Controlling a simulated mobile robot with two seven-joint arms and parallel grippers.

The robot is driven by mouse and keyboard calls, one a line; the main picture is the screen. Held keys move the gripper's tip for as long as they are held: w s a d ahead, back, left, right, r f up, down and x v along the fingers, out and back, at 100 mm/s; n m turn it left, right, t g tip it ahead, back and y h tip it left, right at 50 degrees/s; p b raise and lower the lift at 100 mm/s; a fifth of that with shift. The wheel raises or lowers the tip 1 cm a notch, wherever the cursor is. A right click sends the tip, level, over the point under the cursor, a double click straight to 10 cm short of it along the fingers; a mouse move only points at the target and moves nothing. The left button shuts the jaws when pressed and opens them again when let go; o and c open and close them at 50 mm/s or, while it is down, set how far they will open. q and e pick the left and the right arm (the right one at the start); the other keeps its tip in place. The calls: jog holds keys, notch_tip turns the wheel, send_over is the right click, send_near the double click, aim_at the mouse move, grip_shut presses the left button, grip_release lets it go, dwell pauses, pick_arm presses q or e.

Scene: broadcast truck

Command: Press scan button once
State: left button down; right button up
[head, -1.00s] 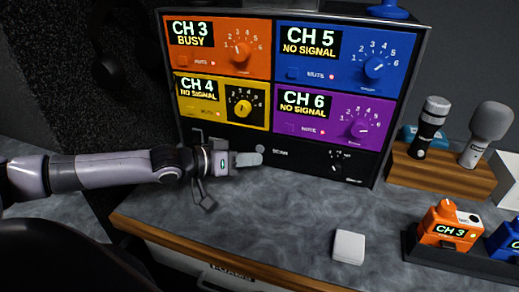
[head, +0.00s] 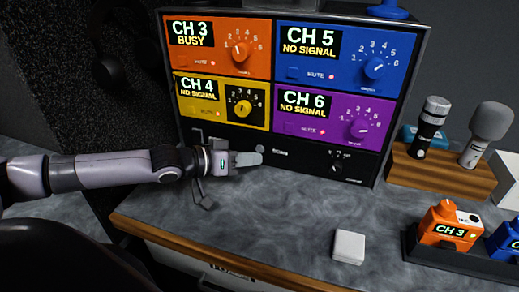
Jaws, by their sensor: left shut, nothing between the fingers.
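The scan button (head: 260,149) is a small grey round knob on the black bottom strip of the channel rack (head: 310,158), just left of its small label. My left gripper (head: 258,158) is shut and empty, with its fingertips right at the button's lower edge. I cannot tell whether the fingertips touch the button or stand just in front of it. The rack's panels read CH 3 BUSY, CH 4, CH 5 and CH 6 NO SIGNAL. My right gripper is not in view.
A white square box (head: 348,247) lies on the grey counter (head: 285,210). At right, a wooden stand (head: 440,178) holds two microphones, and a dark tray (head: 455,262) holds orange and blue packs. The counter in front of the rack is mostly clear.

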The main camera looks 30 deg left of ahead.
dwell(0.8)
pick_arm(q)
jog(key=shift+w+r+p, duration=0.15)
jog(key=shift+w+p, duration=0.15)
jog(key=shift+p, duration=0.5)
jog(key=shift+w+a, duration=0.1)
jog(key=shift+f, duration=0.2)
jog(key=shift+w+a+p, duration=0.1)
jog(key=shift+w+p, duration=0.3)
jog(key=shift+p, duration=0.2)
jog(key=shift+s, duration=0.4)
jog(key=shift+s+d, duration=0.2)
jog(key=shift+s, duration=0.2)
